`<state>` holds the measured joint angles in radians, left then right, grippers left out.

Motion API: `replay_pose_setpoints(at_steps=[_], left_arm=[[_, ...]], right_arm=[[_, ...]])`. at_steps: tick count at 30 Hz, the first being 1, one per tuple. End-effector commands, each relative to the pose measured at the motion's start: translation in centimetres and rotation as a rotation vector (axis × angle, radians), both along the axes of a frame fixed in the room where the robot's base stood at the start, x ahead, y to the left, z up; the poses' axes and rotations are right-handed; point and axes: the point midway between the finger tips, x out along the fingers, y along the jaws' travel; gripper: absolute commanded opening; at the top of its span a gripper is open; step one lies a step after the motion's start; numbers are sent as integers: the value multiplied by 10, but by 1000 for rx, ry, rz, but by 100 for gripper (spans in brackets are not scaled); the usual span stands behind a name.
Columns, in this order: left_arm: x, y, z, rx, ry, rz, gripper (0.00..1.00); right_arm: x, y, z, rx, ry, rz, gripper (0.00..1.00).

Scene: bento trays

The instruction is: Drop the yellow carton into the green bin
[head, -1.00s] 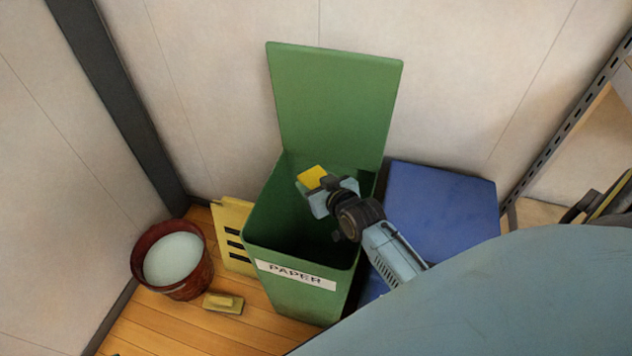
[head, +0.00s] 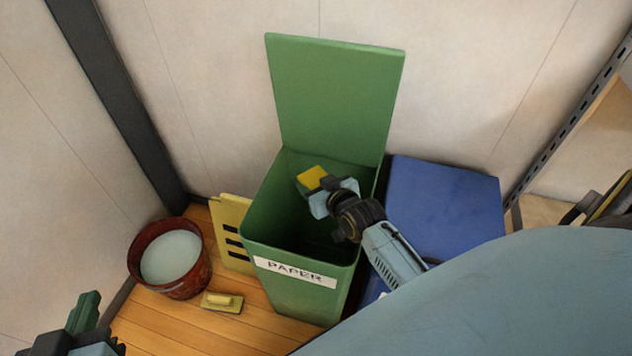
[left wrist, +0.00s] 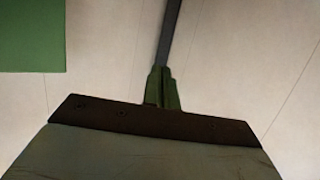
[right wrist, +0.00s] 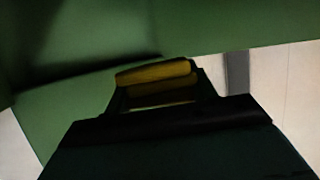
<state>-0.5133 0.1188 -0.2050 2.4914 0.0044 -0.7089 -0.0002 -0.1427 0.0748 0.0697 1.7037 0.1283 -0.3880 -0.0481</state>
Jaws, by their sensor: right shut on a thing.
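The yellow carton (head: 311,178) is held over the open mouth of the green bin (head: 297,299), which has a "PAPER" label on its front. The bin's lid (head: 335,95) stands up, open, at the back. My right gripper (head: 319,186) is shut on the carton. In the right wrist view the carton (right wrist: 155,73) sits between the fingertips, with dark green bin surfaces around it. My left gripper (head: 84,314) is at the bottom left of the head view, away from the bin. In the left wrist view its green fingers (left wrist: 162,88) are together and empty.
A red bucket (head: 200,280) with pale contents stands left of the bin. A small yellow brush-like block (head: 222,302) lies on the wooden floor. A yellow slotted panel (head: 230,218) and a blue bin (head: 445,205) flank the green bin. A metal rack is at right.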

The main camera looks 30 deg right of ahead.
Motion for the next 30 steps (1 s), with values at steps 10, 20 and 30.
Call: replay_pose_setpoints(at_steps=[10,20,30], left_arm=[[0,0,0,0,2,0,0],[-2,2,-5,10,36,3,0],[-35,21,-49,95,358,30,0]], right_arm=[[0,0,0,0,0,0,81],[0,0,4,0,-1,0,81],[0,0,29,-1,-1,0,81]])
